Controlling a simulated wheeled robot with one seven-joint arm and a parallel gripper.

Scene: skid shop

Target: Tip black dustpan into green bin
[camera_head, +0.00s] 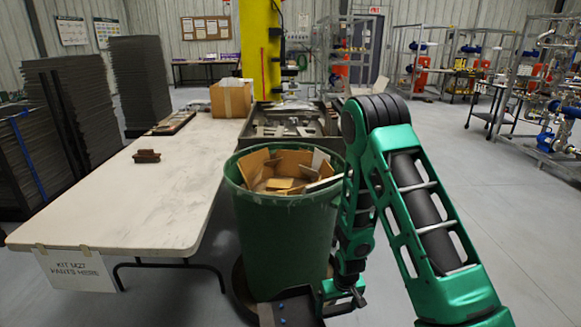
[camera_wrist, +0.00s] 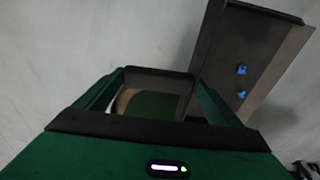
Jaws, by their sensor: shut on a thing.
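The green bin (camera_head: 285,235) stands upright on the floor beside the table, filled near its rim with tan board scraps. The black dustpan (camera_head: 297,313) is low in front of the bin, cut off by the bottom edge of the head view. Small blue pieces (camera_head: 283,320) lie on it. My gripper (camera_head: 338,293) is shut on the dustpan, below the bin's rim and at its right front. In the wrist view the dustpan (camera_wrist: 228,50) shows at upper right with blue pieces (camera_wrist: 241,69) on it, beyond my gripper (camera_wrist: 160,73). The exact grip point is hard to make out.
A long pale table (camera_head: 150,195) runs left of the bin, with a brown block (camera_head: 146,156) and a cardboard box (camera_head: 231,99) on it. Dark stacked sheets (camera_head: 60,120) stand further left. Behind the bin is a grey metal tray (camera_head: 290,128). Open floor lies at right.

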